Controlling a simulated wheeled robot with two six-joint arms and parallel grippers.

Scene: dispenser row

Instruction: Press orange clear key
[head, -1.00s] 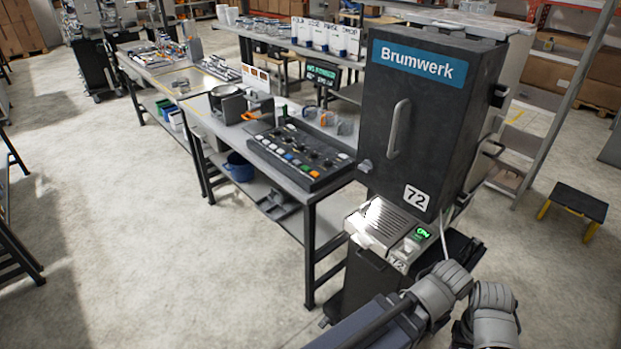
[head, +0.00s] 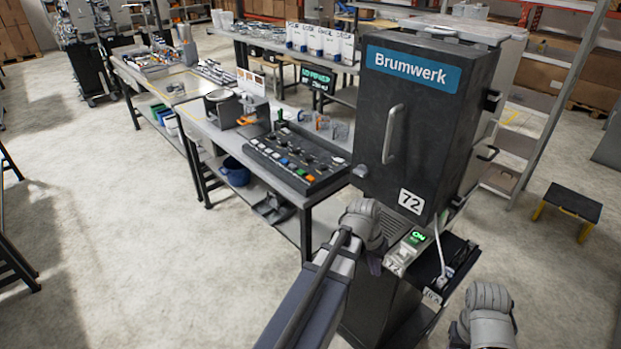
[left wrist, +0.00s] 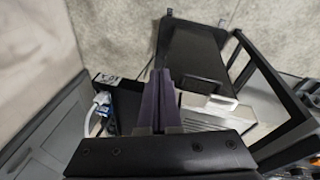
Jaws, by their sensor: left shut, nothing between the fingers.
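A dark control panel (head: 270,162) with rows of coloured keys and knobs lies on the bench in the head view. An orange key (head: 310,178) sits at its near right corner; its lettering is too small to read. My left gripper (head: 375,263) is mostly hidden by its wrist, in front of the machine numbered 72 and apart from the panel, to its lower right. In the left wrist view its purple fingers (left wrist: 161,88) are shut together and empty, above the machine's ribbed metal top (left wrist: 203,122). My right gripper is outside the head view; only part of that arm shows.
The black Brumwerk cabinet (head: 422,130) stands right of the panel, with a lit green ON display (head: 417,237) below it. A scale (head: 222,106) and clear cups (head: 322,122) are on the bench. A black step stool (head: 573,202) stands at right.

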